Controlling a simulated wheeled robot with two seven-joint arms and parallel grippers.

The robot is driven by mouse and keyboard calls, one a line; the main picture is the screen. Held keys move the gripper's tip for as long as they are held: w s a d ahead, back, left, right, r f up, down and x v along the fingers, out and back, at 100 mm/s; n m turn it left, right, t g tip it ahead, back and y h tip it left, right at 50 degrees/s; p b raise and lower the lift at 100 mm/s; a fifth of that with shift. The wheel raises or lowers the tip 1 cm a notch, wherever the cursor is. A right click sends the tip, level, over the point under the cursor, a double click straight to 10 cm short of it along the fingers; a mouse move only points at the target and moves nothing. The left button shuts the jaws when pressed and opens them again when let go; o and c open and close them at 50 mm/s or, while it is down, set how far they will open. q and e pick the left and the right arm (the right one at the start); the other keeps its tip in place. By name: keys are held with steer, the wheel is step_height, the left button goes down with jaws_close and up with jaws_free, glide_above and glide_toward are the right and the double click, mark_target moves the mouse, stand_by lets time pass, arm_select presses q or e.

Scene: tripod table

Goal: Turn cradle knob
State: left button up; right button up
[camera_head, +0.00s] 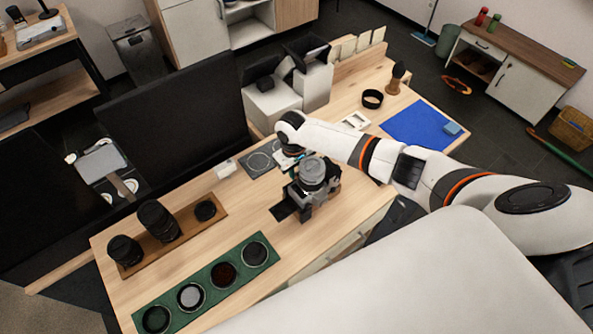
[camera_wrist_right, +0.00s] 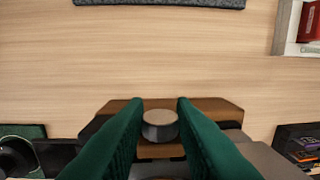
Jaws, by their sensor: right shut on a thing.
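The cradle knob (camera_wrist_right: 160,124) is a small round grey knob with a flat top. It sits in front of a brown wooden block (camera_wrist_right: 205,106) in the right wrist view. My right gripper (camera_wrist_right: 160,104) has its two green fingers on either side of the knob and is shut on it. In the head view my right arm reaches in from the right to the middle of the table, and the wrist and grey parts there hide the knob. A black plate (camera_head: 283,211) shows beside them. My left gripper is not in view.
A wooden rack (camera_head: 185,227) with dark lenses and a green tray (camera_head: 181,323) with several round filters lie at the front left. White boxes (camera_head: 268,105) stand at the back. A blue mat (camera_head: 412,125) lies at the right. Bare wood (camera_head: 263,212) lies between rack and cradle.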

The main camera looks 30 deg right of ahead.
steer(key=y, duration=0.2)
steer(key=shift+d+f+y+b, duration=0.1)
steer(key=shift+d+y+b, duration=0.15)
steer(key=shift+y+b, duration=0.1)
steer(key=shift+d+f+y+b, duration=0.1)
steer(key=shift+y+b, duration=0.35)
steer(key=shift+g+y+b, duration=0.3)
steer(key=shift+y, duration=0.2)
steer(key=shift+d+y+b, duration=0.1)
steer(key=shift+y+b, duration=0.3)
steer(key=shift+b, duration=0.1)
steer(key=shift+d+y+b, duration=0.1)
steer(key=shift+y+b, duration=0.6)
steer(key=shift+b, duration=0.1)
